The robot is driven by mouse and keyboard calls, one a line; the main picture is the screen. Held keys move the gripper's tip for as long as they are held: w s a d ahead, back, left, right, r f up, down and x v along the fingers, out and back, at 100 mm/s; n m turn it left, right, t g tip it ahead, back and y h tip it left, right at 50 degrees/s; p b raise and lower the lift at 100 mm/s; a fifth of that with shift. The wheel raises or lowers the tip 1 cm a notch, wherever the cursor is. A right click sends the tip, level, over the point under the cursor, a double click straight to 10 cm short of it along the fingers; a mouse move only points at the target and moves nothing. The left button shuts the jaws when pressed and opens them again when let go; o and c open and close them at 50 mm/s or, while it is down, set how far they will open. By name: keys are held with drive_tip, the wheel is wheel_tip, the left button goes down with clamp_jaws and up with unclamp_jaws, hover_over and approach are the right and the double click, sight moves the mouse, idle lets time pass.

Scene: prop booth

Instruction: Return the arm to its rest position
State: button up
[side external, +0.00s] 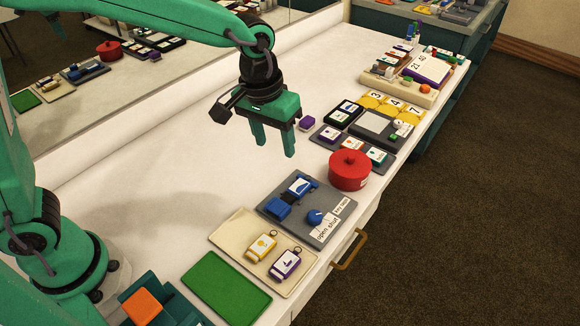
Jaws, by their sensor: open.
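My gripper (270,142) hangs above the middle of the white table (170,165), its two green fingers pointing down. The fingers stand apart with nothing between them. It is in the air, up and to the left of a red lidded pot (350,172). A small purple block (307,124) shows just right of the fingers. My arm reaches out from the left, well away from its base at lower left.
A grey board with blue parts (335,225), a cream tray (225,233) with two tags and a green mat (225,290) lie along the front. Card trays and yellow number tiles (395,105) fill the right. A mirror lines the back. The table's left middle is clear.

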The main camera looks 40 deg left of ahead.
drive_tip(key=s+a+r+t, duration=0.2)
drive_tip(key=s+a+r, duration=0.1)
drive_tip(key=s+a, duration=0.5)
drive_tip(key=s+a+r+t, duration=0.2)
drive_tip(key=s+a+r, duration=0.1)
drive_tip(key=s+a, duration=0.5)
drive_tip(key=shift+a+r+m+y, duration=0.3)
drive_tip(key=shift+a+m, duration=0.05)
drive_tip(key=shift+m, duration=0.05)
idle(0.7)
